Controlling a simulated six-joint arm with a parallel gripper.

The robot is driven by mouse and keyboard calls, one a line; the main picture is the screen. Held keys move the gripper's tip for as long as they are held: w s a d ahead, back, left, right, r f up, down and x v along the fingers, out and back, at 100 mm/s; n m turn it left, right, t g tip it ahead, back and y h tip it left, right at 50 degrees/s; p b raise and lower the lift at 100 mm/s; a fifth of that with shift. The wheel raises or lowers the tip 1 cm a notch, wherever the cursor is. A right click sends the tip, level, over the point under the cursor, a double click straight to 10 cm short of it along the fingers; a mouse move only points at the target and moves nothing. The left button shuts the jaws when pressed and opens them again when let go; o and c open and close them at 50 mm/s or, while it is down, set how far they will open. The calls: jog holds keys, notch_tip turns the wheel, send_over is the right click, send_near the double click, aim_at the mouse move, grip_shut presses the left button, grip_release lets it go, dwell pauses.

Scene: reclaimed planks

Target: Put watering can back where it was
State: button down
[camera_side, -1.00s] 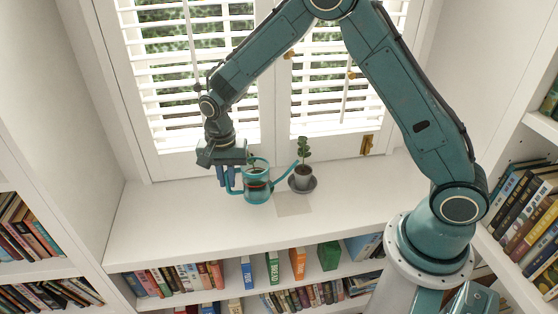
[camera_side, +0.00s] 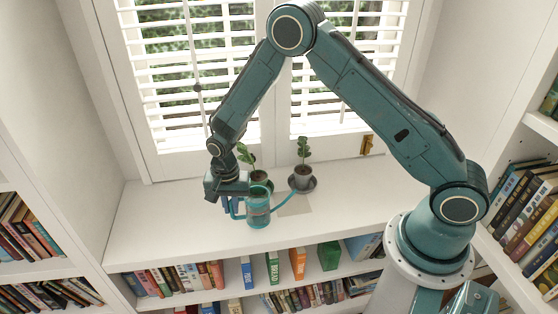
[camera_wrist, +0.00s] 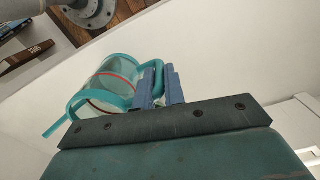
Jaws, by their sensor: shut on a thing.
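The watering can (camera_side: 258,212) is a clear teal-rimmed vessel with a thin teal spout pointing right, toward the pots. It is upright over the white window shelf. I cannot tell whether its base touches the shelf. My gripper (camera_side: 236,207) is at its left side, shut on its teal handle. In the wrist view the can (camera_wrist: 112,82) shows a red line on its wall, and the blue fingers (camera_wrist: 166,88) close on the handle. A faint pale square patch (camera_side: 294,206) lies on the shelf just right of the can.
A potted plant (camera_side: 259,179) stands right behind the can. A second plant in a grey pot (camera_side: 302,183) on a dark saucer stands behind the patch. The shuttered window (camera_side: 185,80) is at the back. The shelf's left (camera_side: 155,215) and right parts are clear.

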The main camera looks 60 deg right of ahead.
aim_at(232, 214)
jog(key=shift+f, duration=1.8)
jog(key=shift+f, duration=0.15)
jog(key=c, duration=1.5)
grip_release()
notch_tip(232, 214, up, 11)
jog(key=shift+r, duration=0.7)
